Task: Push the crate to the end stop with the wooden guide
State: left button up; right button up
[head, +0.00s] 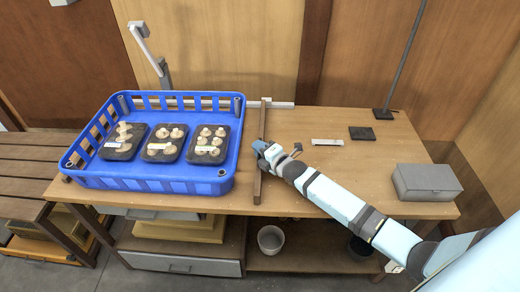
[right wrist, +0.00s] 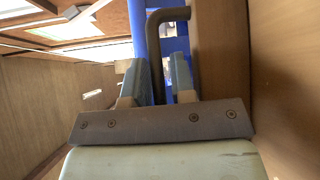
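The blue crate (head: 160,184) stands on the left of the table and holds three dark trays of mushrooms. The wooden guide (head: 257,185) is a long brown bar just right of the crate, running front to back, with a narrow gap seen between them. My right gripper (head: 262,148) is at the guide's middle. In the right wrist view its fingers (right wrist: 158,75) stand apart, with a dark bent handle (right wrist: 153,45) between them; whether they press on it is unclear. Blue crate wall shows beyond. My left gripper is out of view. I cannot make out the end stop.
A grey rail (head: 282,105) runs along the table's back edge. A grey box (head: 426,182), a dark flat plate (head: 361,133) and a post on a dark base (head: 383,113) stand at the right. A slatted bench (head: 28,170) is at the left.

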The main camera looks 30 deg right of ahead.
jog(key=v, duration=1.3)
jog(key=shift+s+r, duration=0.2)
jog(key=shift+s, duration=0.15)
jog(key=shift+d, duration=0.1)
